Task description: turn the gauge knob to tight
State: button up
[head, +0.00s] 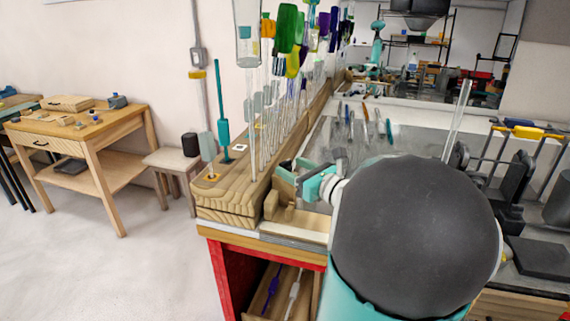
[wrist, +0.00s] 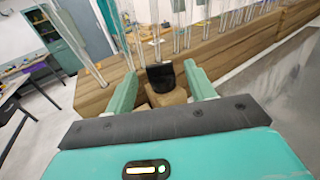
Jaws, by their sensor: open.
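A black knob-like piece (wrist: 160,77) sits on a small wooden block (wrist: 165,97) in the wrist view; I take it to be the gauge knob. It stands between the two green fingers of my gripper (wrist: 163,85), with a visible gap on each side. My gripper (head: 290,175) is open and also shows in the head view, at the near end of the thick wooden rack. There it covers most of the knob, and the wooden block (head: 283,212) shows just below it. I cannot read any tight mark or the knob's setting.
The wooden rack (head: 228,205) holds several upright glass rods with coloured tags (head: 285,30). Rods also rise close to my fingers in the wrist view (wrist: 128,35). Slender tools lie on the grey bench top (head: 400,135). A wooden side table (head: 90,125) stands apart at left.

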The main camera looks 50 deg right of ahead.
aim_at(288, 164)
jog(key=w, duration=0.3)
jog(key=shift+w, duration=0.3)
jog(key=shift+s, duration=0.1)
jog(key=shift+c, duration=0.4)
jog(key=c, duration=0.9)
jog(key=shift+y, duration=0.3)
jog(key=shift+f+n+g+y, duration=0.1)
jog(key=shift+n+g+y, duration=0.4)
jog(key=shift+n+y, duration=1.25)
jog(key=shift+n+g+y, duration=0.5)
jog(key=shift+n+y, duration=0.65)
jog(key=shift+y, duration=1.2)
